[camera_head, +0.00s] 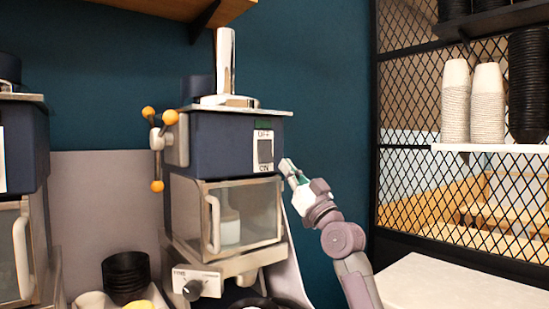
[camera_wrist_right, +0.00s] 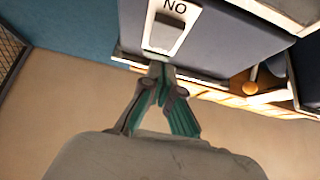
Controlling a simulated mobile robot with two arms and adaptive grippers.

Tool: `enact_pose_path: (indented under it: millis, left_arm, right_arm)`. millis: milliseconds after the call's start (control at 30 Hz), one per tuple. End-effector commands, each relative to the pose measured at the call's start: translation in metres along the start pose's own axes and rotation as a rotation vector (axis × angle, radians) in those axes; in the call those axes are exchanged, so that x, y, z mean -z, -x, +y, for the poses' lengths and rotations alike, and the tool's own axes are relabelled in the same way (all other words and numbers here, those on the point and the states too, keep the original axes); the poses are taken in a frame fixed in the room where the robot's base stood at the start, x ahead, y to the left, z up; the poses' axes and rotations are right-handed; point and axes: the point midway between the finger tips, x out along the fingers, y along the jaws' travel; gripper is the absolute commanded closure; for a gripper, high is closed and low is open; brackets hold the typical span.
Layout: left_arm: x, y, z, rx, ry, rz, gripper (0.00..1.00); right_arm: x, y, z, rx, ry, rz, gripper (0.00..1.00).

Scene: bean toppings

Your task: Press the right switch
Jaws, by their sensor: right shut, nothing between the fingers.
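The switch (camera_head: 265,151) is a dark rocker on a white plate marked OFF above and ON below, on the right part of the blue machine's (camera_head: 222,137) front. In the right wrist view the switch (camera_wrist_right: 164,33) appears upside down at the top, with its ON end showing. My right gripper (camera_head: 287,166) is shut and empty, just right of the plate's lower edge in the head view. My left gripper is not in view.
Below the switch is a glass-doored compartment (camera_head: 240,212) with a knob panel (camera_head: 196,284) under it. A lever with orange balls (camera_head: 157,186) sticks out at left. Black bowls (camera_head: 126,272) stand at lower left. A mesh partition (camera_head: 415,185) and pale counter (camera_head: 450,288) are at right.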

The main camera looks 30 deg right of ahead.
Motion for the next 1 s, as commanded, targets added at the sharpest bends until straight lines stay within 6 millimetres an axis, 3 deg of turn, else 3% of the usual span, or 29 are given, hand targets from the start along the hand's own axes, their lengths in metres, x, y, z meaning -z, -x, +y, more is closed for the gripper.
enact_pose_path:
  millis: [100,300,800,1000]
  left_arm:
    - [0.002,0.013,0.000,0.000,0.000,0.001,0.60]
    - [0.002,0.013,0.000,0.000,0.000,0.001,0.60]
    - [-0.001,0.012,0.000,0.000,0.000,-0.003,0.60]
    - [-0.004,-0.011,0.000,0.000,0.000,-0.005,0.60]
  right_arm:
    - [0.000,-0.026,0.000,0.000,-0.003,-0.002,1.00]
    - [-0.023,-0.041,0.000,0.001,-0.002,-0.002,1.00]
    - [-0.029,-0.046,0.000,0.000,0.000,-0.001,1.00]
    - [-0.039,-0.043,0.001,-0.001,0.003,0.000,1.00]
